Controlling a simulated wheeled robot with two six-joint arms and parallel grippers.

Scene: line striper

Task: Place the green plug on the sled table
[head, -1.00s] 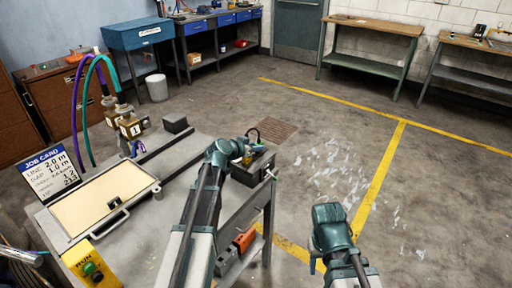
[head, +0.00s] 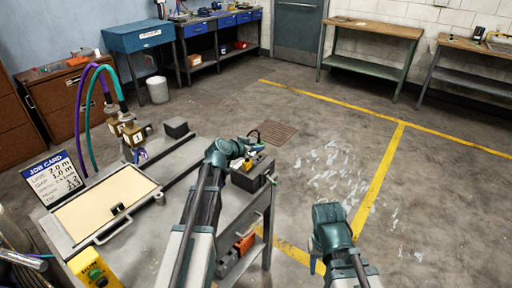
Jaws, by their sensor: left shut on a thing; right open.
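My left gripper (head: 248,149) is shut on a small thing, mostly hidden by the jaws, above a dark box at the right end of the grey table. A small yellow piece (head: 247,163) shows just below the jaws; I cannot tell whether it is held. I cannot clearly make out the green plug. The grey table (head: 180,161) carries a framed cream plate (head: 88,212); I cannot tell which part is the sled table. A green hose (head: 92,88) and a purple hose (head: 87,115) arch over brass fittings (head: 132,133). My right gripper (head: 318,262) is open and empty over the floor.
The dark box (head: 246,180) stands under my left gripper and a smaller dark block (head: 176,127) is at the back edge. A job card (head: 53,178) and a yellow button box (head: 92,268) are at the left. Floor to the right is clear.

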